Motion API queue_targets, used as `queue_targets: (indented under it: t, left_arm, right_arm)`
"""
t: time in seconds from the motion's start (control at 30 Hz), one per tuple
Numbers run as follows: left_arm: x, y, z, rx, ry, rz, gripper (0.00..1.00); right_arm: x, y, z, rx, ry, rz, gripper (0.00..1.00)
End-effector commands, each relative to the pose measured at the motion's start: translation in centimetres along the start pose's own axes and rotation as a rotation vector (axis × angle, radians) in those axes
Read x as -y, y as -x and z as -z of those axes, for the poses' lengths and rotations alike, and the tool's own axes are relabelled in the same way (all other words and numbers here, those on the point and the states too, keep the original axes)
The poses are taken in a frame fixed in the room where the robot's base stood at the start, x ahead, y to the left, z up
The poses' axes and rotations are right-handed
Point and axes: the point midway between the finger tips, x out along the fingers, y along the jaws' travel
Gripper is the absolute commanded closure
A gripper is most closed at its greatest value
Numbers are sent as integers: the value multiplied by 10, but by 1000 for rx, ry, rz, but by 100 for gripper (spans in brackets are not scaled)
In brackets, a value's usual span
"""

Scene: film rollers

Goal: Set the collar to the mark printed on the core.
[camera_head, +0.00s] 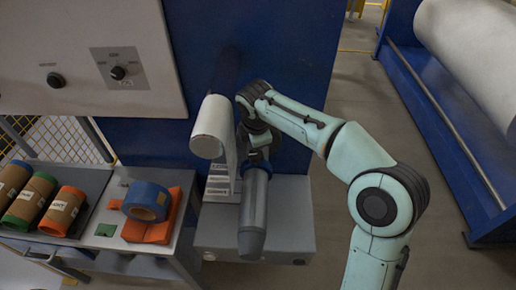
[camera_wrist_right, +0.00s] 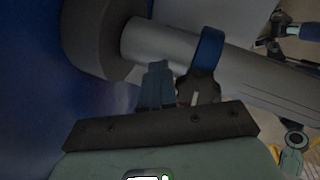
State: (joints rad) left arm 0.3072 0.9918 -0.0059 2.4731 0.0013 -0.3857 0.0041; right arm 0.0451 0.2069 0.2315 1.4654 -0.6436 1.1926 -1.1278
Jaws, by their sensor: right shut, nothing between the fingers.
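In the right wrist view a smooth grey core (camera_wrist_right: 160,46) runs from a wide dark disc at upper left toward the right. A blue collar (camera_wrist_right: 210,48) sits around it, with a dark clamp knob (camera_wrist_right: 198,90) on its near side. My right gripper (camera_wrist_right: 157,72) is shut and empty, its fingertips beside the knob, close to the core. I cannot tell whether they touch it. In the head view the grey core (camera_head: 253,205) points toward the camera, and my right gripper (camera_head: 258,143) is near its far end. No printed mark can be made out. My left gripper is not in view.
A white roller (camera_head: 212,125) stands close left of my right gripper. A side table holds several colored rolls (camera_head: 30,200) and a blue tape roll (camera_head: 146,200) on an orange block. A blue-framed machine with a large white roll (camera_head: 475,60) is at right. Floor between is clear.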

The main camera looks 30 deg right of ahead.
Motion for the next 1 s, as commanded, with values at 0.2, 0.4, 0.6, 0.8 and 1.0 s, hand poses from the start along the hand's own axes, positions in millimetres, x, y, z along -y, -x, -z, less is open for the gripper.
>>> queue_targets:
  t: [0.2,0.4,0.6,0.8,1.0]
  left_arm:
    - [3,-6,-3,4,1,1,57]
    - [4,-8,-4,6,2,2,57]
    - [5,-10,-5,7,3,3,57]
    - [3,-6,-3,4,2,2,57]
    - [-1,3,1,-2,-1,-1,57]
  right_arm:
    - [14,-10,2,7,5,32,100]
    - [19,-8,4,7,6,32,100]
    - [22,-6,6,7,5,32,100]
    - [18,-6,4,8,4,32,100]
    - [11,-8,1,8,4,31,100]
